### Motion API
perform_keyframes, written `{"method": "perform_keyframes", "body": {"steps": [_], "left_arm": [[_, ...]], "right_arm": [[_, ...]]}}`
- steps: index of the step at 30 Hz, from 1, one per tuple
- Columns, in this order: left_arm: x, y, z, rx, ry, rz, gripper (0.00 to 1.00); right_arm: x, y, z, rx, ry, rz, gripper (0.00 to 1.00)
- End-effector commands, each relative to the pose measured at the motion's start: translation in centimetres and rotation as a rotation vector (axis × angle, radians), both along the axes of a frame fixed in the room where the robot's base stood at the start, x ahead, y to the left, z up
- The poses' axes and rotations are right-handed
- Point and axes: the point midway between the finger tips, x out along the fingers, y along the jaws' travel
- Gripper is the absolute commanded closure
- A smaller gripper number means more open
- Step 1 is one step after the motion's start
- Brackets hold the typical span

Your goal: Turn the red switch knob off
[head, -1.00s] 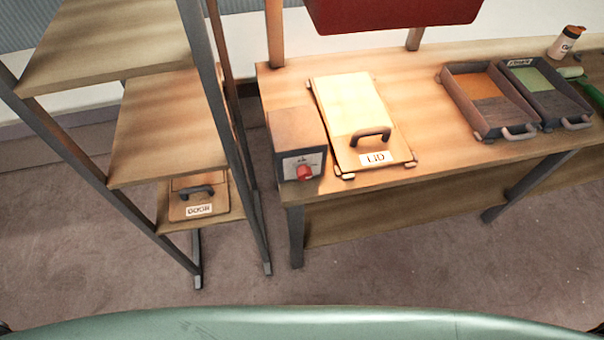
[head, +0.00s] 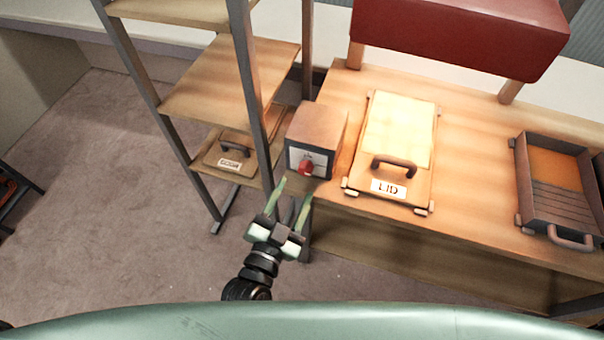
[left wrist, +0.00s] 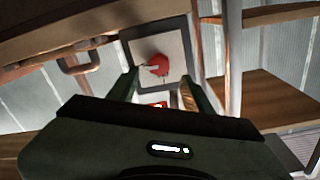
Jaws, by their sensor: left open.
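The red switch knob (head: 306,168) is on the pale front plate of a dark box (head: 318,126) at the left end of the workbench. In the left wrist view the knob (left wrist: 158,66) shows just beyond the fingertips, near the middle of the plate, with a small red marking below it. My left gripper (head: 293,190) is open and empty, in front of and slightly below the knob. Its fingers point toward the box and look apart from the knob. In the left wrist view the gripper (left wrist: 158,88) has a finger on either side of the plate's lower part. My right gripper is out of view.
A board labelled LID (head: 388,187) with a handle lies right of the box. A shelf rack (head: 232,78) with dark posts stands close on the left. A tray (head: 520,190) is farther right, and a red panel (head: 460,32) is above the bench.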

Motion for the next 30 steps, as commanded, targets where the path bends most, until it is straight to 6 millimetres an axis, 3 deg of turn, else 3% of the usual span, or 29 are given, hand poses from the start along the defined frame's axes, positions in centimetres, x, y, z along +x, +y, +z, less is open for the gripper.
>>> {"method": "perform_keyframes", "body": {"steps": [3, 9, 21, 27, 30], "left_arm": [[2.1, -0.8, 0.3, 0.000, -0.004, 0.001, 0.50], [4.6, -1.7, 0.1, 0.000, 0.000, 0.000, 0.50], [5.4, -2.0, 0.0, 0.000, 0.001, -0.001, 0.50], [5.4, -2.0, 0.0, 0.000, 0.002, -0.001, 1.00], [5.4, -2.0, 0.0, 0.000, 0.002, -0.001, 1.00]], "right_arm": [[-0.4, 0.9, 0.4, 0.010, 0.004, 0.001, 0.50], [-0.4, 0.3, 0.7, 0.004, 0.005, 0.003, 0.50], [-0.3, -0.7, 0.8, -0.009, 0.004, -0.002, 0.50], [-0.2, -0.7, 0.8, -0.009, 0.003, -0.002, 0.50], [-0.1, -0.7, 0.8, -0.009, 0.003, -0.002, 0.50]]}}
